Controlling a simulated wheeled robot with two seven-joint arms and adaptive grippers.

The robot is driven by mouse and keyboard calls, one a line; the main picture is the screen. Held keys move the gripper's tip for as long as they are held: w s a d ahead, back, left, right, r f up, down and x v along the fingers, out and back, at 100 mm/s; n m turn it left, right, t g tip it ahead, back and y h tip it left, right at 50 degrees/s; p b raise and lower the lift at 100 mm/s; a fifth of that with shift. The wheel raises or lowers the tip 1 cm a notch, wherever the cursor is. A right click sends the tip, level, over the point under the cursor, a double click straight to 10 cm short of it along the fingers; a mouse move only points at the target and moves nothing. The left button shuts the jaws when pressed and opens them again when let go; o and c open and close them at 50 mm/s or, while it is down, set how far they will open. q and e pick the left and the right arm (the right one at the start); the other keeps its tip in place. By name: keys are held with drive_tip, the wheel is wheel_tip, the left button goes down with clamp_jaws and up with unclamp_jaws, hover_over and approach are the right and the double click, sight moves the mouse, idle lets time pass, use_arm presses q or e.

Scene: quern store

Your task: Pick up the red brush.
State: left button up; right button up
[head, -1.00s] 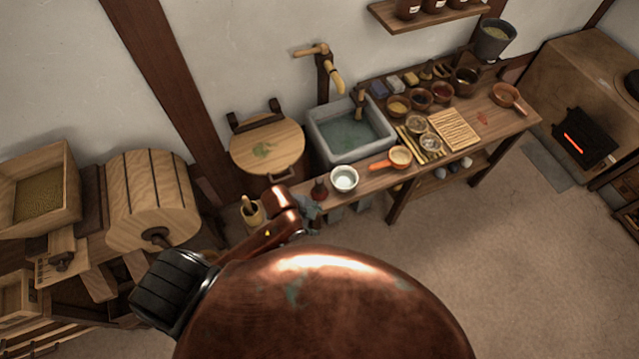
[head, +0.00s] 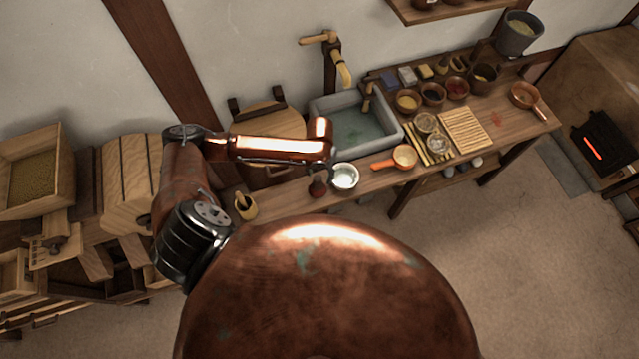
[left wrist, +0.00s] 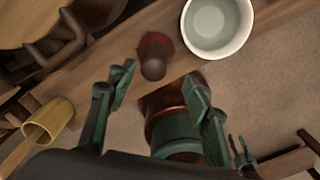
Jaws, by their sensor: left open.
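The red brush (head: 318,188) stands near the front edge of the wooden bench, just left of a white bowl. In the left wrist view it is a dark red base with a rounded brown knob (left wrist: 153,65), just beyond the fingertips. My left gripper (left wrist: 160,84) is open and empty, its two green-grey fingers apart, with the brush ahead of the gap and no contact visible. In the head view the left arm's end hangs just above the brush and its fingers are hard to make out.
The white bowl (left wrist: 217,24) is close on the right of the brush. A yellowish wooden cup (head: 245,207) with a tool in it stands to the left. An orange-handled pan (head: 404,157) and a grey sink (head: 357,127) are beyond. Bare floor (head: 480,270) lies in front.

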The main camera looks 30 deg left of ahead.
sight(318, 177)
use_arm(q)
drive_tip(key=shift+a+f, duration=0.25)
drive_tip(key=shift+f, duration=0.7)
drive_tip(key=f, duration=0.3)
drive_tip(key=shift+w+a+f+p, duration=0.15)
drive_tip(key=shift+a+f+p, duration=0.05)
drive_tip(key=shift+p, duration=0.1)
drive_tip(key=shift+f, duration=0.3)
drive_tip(key=c, duration=0.7)
clamp_jaws()
use_arm(e)
drive_tip(key=shift+s+r, duration=0.15)
drive_tip(key=shift+r, duration=0.15)
